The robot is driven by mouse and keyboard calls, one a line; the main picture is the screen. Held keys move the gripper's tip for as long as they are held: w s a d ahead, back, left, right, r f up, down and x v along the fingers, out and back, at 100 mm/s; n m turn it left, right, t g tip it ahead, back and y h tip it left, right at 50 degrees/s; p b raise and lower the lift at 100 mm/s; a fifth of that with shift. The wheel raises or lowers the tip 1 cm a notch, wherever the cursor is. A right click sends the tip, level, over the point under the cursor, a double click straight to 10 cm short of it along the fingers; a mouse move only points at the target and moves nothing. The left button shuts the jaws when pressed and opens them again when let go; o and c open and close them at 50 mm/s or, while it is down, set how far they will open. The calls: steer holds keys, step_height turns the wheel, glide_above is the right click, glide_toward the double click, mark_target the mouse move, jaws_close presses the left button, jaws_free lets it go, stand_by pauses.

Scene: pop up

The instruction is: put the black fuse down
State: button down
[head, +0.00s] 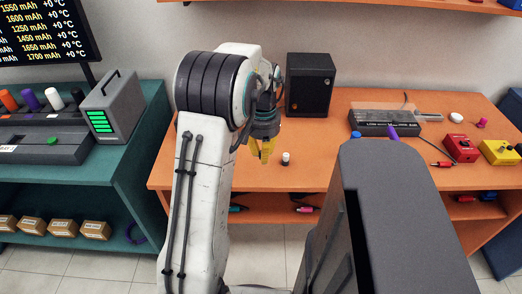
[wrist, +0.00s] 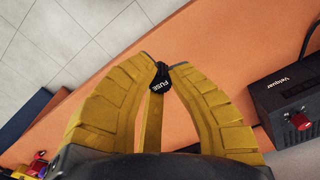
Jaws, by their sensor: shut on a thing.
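The black fuse (wrist: 161,79), marked "FUSE" in white, is between the fingertips of my gripper (wrist: 160,70) in the wrist view. The yellow fingers are shut on it. In the head view my gripper (head: 265,156) points down over the front part of the orange table (head: 330,178). I cannot make out the held fuse there. The wrist view shows orange tabletop (wrist: 215,45) behind the fingertips. Whether the fuse touches the table is not clear.
A small white-and-black piece (head: 285,158) stands just right of my gripper. A black box (head: 310,85) is behind. A dark device (head: 383,122), red box (head: 460,148) and yellow box (head: 498,152) are at right. Several coloured cylinders stand on the rack (head: 40,145) at left.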

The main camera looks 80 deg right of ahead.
glide_above(250, 163)
step_height(250, 163, down, 6)
steer(key=shift+w+r+p, duration=0.1)
steer(key=shift+p, duration=0.3)
steer(key=shift+a+f, duration=0.1)
steer(key=shift+f, duration=1.95)
steer(key=shift+f, duration=0.25)
steer(key=c, duration=1.3)
jaws_free()
steer(key=shift+r, duration=0.1)
step_height(250, 163, up, 12)
steer(key=shift+r+p, duration=0.15)
steer(key=shift+p, duration=0.3)
steer(key=shift+w, duration=0.1)
